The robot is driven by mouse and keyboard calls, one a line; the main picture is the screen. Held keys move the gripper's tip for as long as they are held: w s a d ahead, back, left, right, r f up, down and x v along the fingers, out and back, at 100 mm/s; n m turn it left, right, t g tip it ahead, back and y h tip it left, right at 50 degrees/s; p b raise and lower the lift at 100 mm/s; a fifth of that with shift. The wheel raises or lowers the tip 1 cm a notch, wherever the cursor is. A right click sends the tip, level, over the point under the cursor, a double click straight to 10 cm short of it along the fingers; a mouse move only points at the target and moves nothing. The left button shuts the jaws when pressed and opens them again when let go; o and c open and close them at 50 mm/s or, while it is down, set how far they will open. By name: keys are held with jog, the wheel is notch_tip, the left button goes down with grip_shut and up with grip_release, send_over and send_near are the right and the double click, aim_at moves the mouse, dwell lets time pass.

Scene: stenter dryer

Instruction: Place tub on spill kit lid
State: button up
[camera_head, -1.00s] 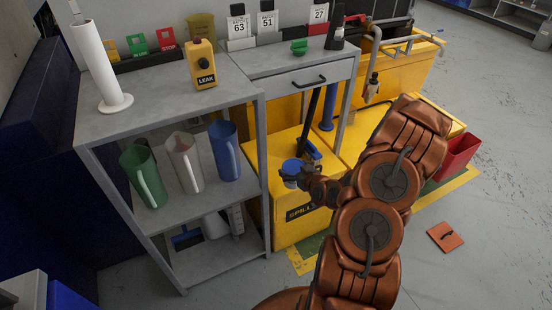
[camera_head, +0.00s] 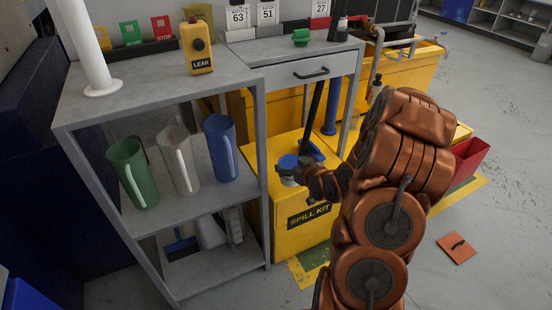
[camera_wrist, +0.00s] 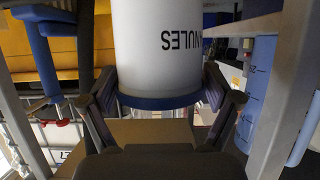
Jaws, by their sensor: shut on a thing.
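The tub shows in the wrist view as a white cylinder (camera_wrist: 160,40) with black lettering and a blue band at one end. In the head view its blue top (camera_head: 288,161) shows over the yellow spill kit box, and my gripper hides part of it. My gripper (camera_wrist: 162,92) is shut on the tub, with one finger on each side near the blue band. The gripper also shows in the head view (camera_head: 300,172). The spill kit lid (camera_head: 262,160) is the flat yellow top of the box labelled SPILL KIT. I cannot tell whether the tub touches the lid.
A grey shelf unit (camera_head: 160,85) with green, clear and blue jugs stands left of the box. A black handle (camera_head: 313,118) and a blue post (camera_head: 332,108) rise behind the tub. A red bin (camera_head: 468,160) and an orange plate (camera_head: 457,248) are at the right.

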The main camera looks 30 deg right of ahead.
jog(key=shift+w+b, duration=0.55)
jog(key=shift+w, duration=0.45)
jog(key=shift+d+b+x, duration=0.2)
jog(key=shift+b+x, duration=0.65)
jog(key=shift+x, duration=4.6)
jog(key=shift+f, duration=0.1)
jog(key=o, duration=1.2)
jog(key=shift+f, duration=0.1)
jog(key=shift+c, duration=0.2)
jog(key=p+v, duration=0.1)
jog(key=v, duration=1.1)
jog(key=shift+s, duration=0.1)
